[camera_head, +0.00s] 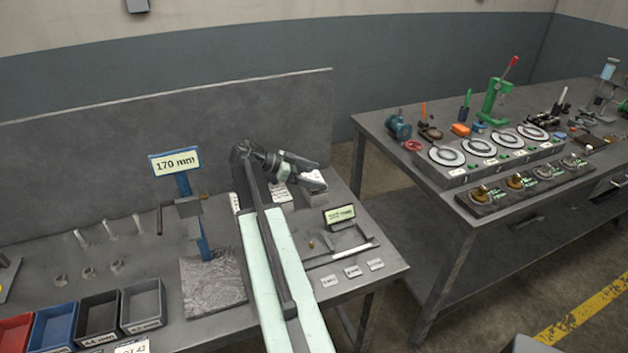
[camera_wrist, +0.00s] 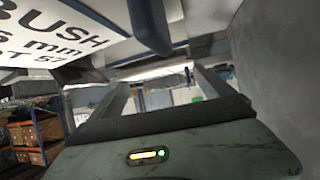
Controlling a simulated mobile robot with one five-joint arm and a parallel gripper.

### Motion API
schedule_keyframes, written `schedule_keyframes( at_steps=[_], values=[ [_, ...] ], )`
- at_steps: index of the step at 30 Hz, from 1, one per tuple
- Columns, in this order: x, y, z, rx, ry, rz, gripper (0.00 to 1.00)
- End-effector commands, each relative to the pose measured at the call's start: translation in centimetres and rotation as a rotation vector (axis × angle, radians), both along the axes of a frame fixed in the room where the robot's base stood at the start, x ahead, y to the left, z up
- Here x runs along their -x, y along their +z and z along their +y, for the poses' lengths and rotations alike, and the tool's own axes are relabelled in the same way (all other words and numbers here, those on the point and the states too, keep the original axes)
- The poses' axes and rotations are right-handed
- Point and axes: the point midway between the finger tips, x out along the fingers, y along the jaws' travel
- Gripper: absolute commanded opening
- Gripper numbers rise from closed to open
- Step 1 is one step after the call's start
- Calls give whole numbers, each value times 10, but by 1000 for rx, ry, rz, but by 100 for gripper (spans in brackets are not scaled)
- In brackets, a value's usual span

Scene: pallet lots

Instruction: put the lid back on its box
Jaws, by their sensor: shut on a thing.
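My gripper (camera_head: 308,173) is at the back right of the near bench, reaching out to the right at the end of my arm. It is shut on a small pale thing, apparently the lid (camera_head: 313,177), mostly hidden by the jaws. A small grey box (camera_head: 316,190) shows just below; I cannot tell whether the lid touches it. In the wrist view a white label (camera_wrist: 55,28) with "BUSH" and "mm" fills the upper left, close to a dark finger (camera_wrist: 150,25). Whether this label is on the lid or a box is unclear.
A box with a white label (camera_head: 280,193) stands just left of the gripper. A small sign (camera_head: 340,214) and a shallow tray (camera_head: 350,250) are in front. A blue stand (camera_head: 190,220) marked "170 mm" and several bins (camera_head: 143,306) are left. A grey panel (camera_head: 120,150) rises behind.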

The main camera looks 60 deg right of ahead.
Motion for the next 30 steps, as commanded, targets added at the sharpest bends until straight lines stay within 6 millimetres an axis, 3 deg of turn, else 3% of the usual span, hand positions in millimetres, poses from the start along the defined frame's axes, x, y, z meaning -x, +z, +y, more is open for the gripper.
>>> schedule_keyframes(
  at_steps=[17, 18, 26, 30],
  values=[
    [1, -11, 0, 0, -1, 0, 54],
    [1, -11, 0, 0, -1, 0, 100],
    [1, -10, -1, 0, -2, 0, 100],
    [2, 1, -1, 0, -2, 0, 100]
  ],
)
